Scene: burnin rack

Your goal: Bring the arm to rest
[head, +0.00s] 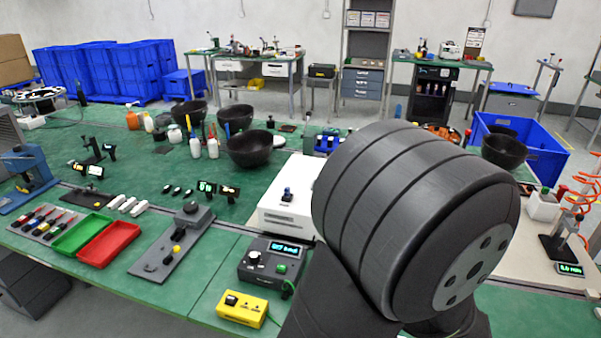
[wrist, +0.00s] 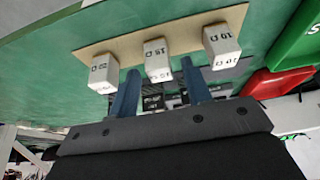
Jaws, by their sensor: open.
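My gripper (wrist: 160,65) shows in the wrist view as two blue fingers standing apart, with nothing held between them. Beyond the fingertips, three white blocks marked with ohm values sit in a row on a tan strip: a left block (wrist: 103,74), a middle block (wrist: 157,60) and a right block (wrist: 221,46). The middle block appears between the fingers in the picture; whether a finger touches any block cannot be told. In the head view my dark arm fills the right foreground, and the gripper is out of sight.
A green tray (head: 82,233) and a red tray (head: 108,244) lie on the left of the green bench. A yellow box (head: 242,310), a control box with a display (head: 270,262) and a white box (head: 278,213) stand beside my arm. Black bowls (head: 249,149) stand farther back.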

